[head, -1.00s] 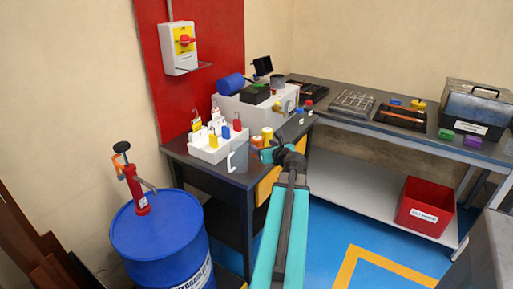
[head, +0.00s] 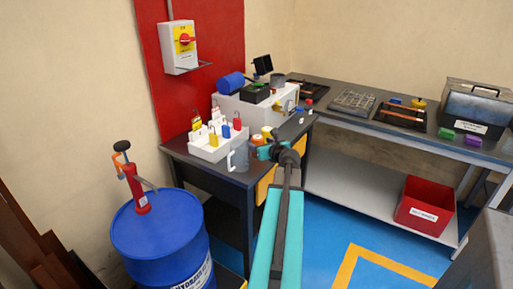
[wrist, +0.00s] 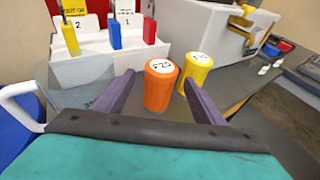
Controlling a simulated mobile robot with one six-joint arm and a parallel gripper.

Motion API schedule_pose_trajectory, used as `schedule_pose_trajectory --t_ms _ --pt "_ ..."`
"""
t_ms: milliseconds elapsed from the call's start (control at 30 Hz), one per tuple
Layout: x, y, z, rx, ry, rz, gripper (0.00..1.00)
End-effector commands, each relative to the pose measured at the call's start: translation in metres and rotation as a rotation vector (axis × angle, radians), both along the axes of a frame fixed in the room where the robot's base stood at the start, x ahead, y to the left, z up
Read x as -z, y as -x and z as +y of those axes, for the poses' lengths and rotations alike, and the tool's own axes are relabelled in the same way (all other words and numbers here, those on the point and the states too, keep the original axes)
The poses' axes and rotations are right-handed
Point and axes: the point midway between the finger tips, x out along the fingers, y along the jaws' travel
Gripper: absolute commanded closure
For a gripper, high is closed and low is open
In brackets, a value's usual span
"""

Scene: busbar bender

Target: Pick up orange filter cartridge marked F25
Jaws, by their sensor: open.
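The orange filter cartridge (wrist: 159,88) stands upright on the dark bench, with a white top label that appears to read F25. In the wrist view it is between the two purple fingers of my open gripper (wrist: 155,98), nearer the viewer than their reach to the right. In the head view the orange cartridge (head: 257,140) shows just left of my gripper (head: 266,152), partly hidden by it. A yellow cartridge (wrist: 196,70) with a white top label stands close behind and to the right of the orange one, near the right fingertip.
A white machine (head: 240,112) stands at the back of the bench. A blue drum (head: 160,237) stands at the left.

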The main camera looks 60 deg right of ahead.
Motion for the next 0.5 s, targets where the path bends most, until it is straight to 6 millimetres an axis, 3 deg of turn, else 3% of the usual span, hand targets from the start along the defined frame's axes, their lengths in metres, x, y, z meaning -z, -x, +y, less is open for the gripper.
schedule_pose_trajectory --t_ms 200,500 --pt "0.0042 -0.0117 -0.0088 0.001 0.000 0.000 0.37" --pt "0.0048 -0.0128 -0.0087 0.001 0.000 0.000 0.37"
